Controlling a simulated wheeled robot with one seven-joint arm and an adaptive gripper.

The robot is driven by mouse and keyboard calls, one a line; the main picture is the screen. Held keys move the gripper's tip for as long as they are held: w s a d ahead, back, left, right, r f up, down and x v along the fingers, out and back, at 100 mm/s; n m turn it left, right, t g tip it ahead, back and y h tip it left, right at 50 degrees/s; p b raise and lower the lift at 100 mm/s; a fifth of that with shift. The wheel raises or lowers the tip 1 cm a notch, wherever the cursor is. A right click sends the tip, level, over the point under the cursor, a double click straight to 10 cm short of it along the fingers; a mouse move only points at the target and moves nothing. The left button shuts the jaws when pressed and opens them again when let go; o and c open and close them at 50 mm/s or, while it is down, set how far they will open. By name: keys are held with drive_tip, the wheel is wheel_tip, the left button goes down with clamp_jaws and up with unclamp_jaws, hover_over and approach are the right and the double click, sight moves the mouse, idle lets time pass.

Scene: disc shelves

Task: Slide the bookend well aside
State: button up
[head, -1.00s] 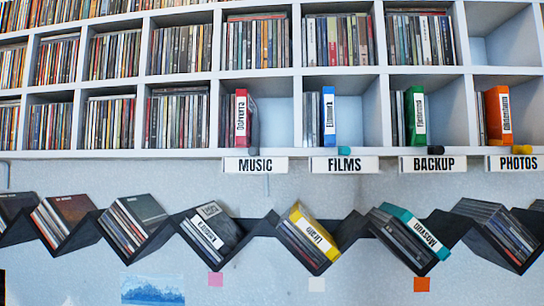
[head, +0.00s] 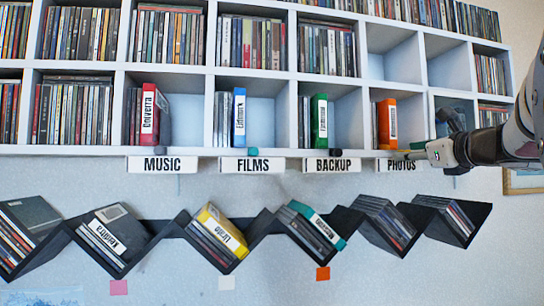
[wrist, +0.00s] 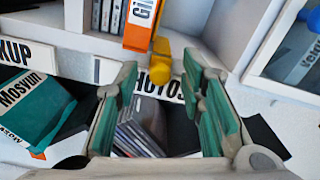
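A yellow bookend (wrist: 160,60) stands at the shelf edge against the right side of an orange case (wrist: 141,25), above the PHOTOS label (wrist: 158,88). The orange case also shows in the head view (head: 386,124); there I cannot make out the yellow bookend beside my gripper. My gripper (head: 415,150) reaches in from the right at the shelf edge, by the PHOTOS cell. In the wrist view my gripper (wrist: 160,70) is open, with teal pads on both fingers. The bookend lies ahead, near the gap between the fingertips; I cannot tell whether they touch it.
Other cells hold a red case (head: 149,115), a blue case (head: 239,118) and a green case (head: 319,122), with small pieces at their edges. A zigzag rack (head: 262,228) of discs hangs below. The cell right of the orange case has free room.

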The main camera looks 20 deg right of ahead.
clamp_jaws()
drive_tip(key=s+d+p, duration=0.2)
drive_tip(key=d, duration=0.5)
drive_tip(key=shift+d+p, duration=0.35)
drive_tip(key=shift+d, duration=0.05)
unclamp_jaws()
drive_tip(key=v, duration=1.2)
